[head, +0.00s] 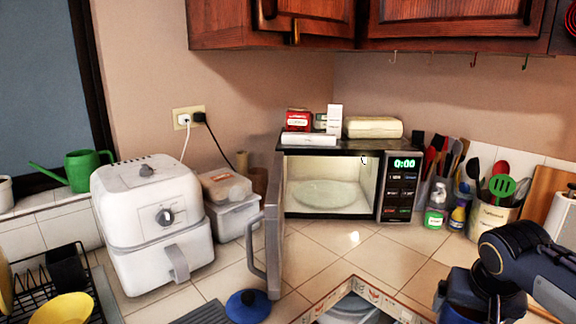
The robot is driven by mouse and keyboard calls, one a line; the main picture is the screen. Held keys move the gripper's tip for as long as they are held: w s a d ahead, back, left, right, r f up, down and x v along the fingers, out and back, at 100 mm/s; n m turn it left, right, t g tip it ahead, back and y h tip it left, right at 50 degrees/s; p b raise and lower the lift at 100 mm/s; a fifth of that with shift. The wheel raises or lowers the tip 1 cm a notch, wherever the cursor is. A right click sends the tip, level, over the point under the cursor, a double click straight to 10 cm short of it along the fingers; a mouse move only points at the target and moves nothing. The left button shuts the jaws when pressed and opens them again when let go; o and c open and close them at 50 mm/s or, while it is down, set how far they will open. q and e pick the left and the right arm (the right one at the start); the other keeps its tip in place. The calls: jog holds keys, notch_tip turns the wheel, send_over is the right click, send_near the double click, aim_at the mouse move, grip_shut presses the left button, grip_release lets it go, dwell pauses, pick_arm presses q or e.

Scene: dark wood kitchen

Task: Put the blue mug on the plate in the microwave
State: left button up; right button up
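The microwave (397,184) stands on the tiled counter against the back wall, with its door (273,235) swung open to the left. A clear glass plate (327,194) lies inside on the cavity floor, with nothing on it. My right gripper (455,296) is at the lower right, in front of and to the right of the microwave. A blue thing (458,315), possibly the blue mug, shows just beneath it, cut off by the bottom edge. The fingers are not clear enough to tell whether they grip it. My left gripper is out of view.
A white air fryer (153,222) and food containers (228,200) stand left of the microwave. A blue lid (248,305) lies near the door's lower end. Utensil holders (492,214) and bottles (435,203) stand right of it. The counter directly before the microwave is clear.

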jog(key=w+a+f+n+y+p, duration=0.1)
jog(key=w+a+f+n, duration=0.25)
jog(key=a+f, duration=0.55)
jog(key=w+a+f+n+y+p, duration=0.15)
jog(key=w+a+f, duration=0.4)
jog(key=f, duration=0.55)
jog(key=shift+n+t+h, duration=0.25)
jog(key=shift+n+t, duration=0.05)
jog(key=shift+t, duration=0.1)
jog(key=s+f, duration=0.2)
jog(key=s+a+f, duration=0.1)
jog(key=s+f, duration=0.1)
jog(key=shift+f+b, duration=0.15)
jog(key=shift+b, duration=0.2)
jog(key=shift+s, duration=0.1)
